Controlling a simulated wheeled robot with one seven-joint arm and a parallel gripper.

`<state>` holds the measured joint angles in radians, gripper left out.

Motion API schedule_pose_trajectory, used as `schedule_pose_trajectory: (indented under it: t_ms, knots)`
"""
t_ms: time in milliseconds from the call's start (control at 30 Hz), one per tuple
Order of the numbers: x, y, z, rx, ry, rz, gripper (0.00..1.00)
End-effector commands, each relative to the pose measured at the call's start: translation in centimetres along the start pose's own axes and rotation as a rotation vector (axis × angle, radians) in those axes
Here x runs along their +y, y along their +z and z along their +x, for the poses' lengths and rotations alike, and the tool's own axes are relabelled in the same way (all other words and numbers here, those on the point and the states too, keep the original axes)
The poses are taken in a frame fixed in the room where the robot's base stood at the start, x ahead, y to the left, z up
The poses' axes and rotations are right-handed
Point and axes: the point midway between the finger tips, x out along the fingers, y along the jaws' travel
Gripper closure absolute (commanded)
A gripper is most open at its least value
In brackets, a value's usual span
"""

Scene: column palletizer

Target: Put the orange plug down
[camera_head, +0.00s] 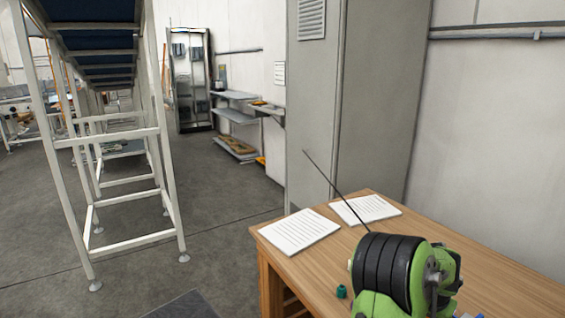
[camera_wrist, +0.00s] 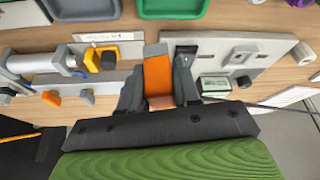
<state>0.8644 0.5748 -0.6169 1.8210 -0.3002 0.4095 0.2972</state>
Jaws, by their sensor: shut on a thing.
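In the wrist view my gripper (camera_wrist: 158,88) has its two dark fingers on either side of the orange plug (camera_wrist: 157,74). The plug is a block with an orange body and a grey end that points away from my palm. My gripper is shut on it. The plug shows over the gap between two light grey boards, and I cannot tell whether it touches anything below. A second, smaller orange-ended piece (camera_wrist: 51,99) lies to the left on the other side of the left board. The plug and the fingers are not visible in the head view.
The right board (camera_wrist: 262,50) carries several fittings; the left board (camera_wrist: 112,82) lies near a grey cylinder and a yellow-black part (camera_wrist: 97,58). A green bin (camera_wrist: 172,14) and a grey bin (camera_wrist: 82,14) stand beyond. Papers (camera_head: 298,231) and a teal cap (camera_head: 341,291) lie on the wooden table (camera_head: 300,266).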

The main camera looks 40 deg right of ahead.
Motion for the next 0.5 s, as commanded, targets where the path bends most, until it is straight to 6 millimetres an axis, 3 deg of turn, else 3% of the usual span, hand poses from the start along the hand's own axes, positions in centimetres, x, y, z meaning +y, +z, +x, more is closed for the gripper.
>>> schedule_pose_trajectory:
  t_ms: [167,267,500]
  knots:
    - [-3.4,5.0,-0.2,-0.004,-0.062,-0.142,1.00]
    - [-6.1,9.2,-0.4,-0.004,-0.114,-0.268,1.00]
    - [-14.6,22.5,-0.8,-0.008,-0.274,-0.667,1.00]
